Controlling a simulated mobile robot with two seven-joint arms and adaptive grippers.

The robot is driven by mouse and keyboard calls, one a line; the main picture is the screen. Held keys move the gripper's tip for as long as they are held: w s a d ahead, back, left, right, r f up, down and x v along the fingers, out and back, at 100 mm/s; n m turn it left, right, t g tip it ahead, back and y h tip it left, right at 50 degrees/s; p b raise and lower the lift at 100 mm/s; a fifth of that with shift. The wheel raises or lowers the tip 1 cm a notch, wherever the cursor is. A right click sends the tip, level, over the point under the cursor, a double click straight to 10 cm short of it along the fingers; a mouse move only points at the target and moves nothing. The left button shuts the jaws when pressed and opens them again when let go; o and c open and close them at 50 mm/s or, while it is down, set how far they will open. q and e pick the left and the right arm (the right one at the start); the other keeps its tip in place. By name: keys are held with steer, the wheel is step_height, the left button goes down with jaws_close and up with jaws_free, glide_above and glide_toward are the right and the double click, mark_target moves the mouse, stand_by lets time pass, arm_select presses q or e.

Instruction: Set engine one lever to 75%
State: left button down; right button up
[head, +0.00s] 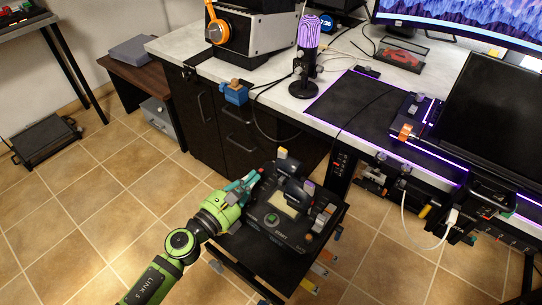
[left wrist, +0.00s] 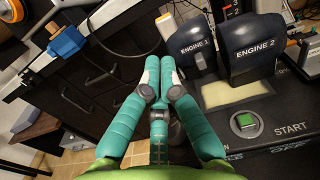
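The throttle unit (head: 262,225) is a dark box with a green start button (left wrist: 245,122) and a pale display (left wrist: 235,91). Its dark engine one lever (left wrist: 193,47) is labelled ENGINE 1 and stands left of the engine two lever (left wrist: 254,48) in the left wrist view. In the head view the engine one lever (head: 288,167) is at the unit's far side. My left gripper (head: 254,175) has teal fingers brought together at the tips, with nothing visible between them. In the left wrist view its tips (left wrist: 160,64) are just left of the engine one lever, apparently apart from it.
The unit rests on a black stand (head: 245,255). Dark drawers (head: 215,120) and a white desk (head: 270,72) are behind it. A blue object (head: 235,93) sticks out at the desk edge. Other controls line the desk's right side.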

mark_target(278, 152)
arm_select(q)
steer(key=x, duration=0.9)
steer(key=shift+w+d+b, duration=0.25)
steer(key=shift+w+b, duration=0.1)
steer(key=shift+w, duration=0.05)
steer(key=shift+a, duration=0.1)
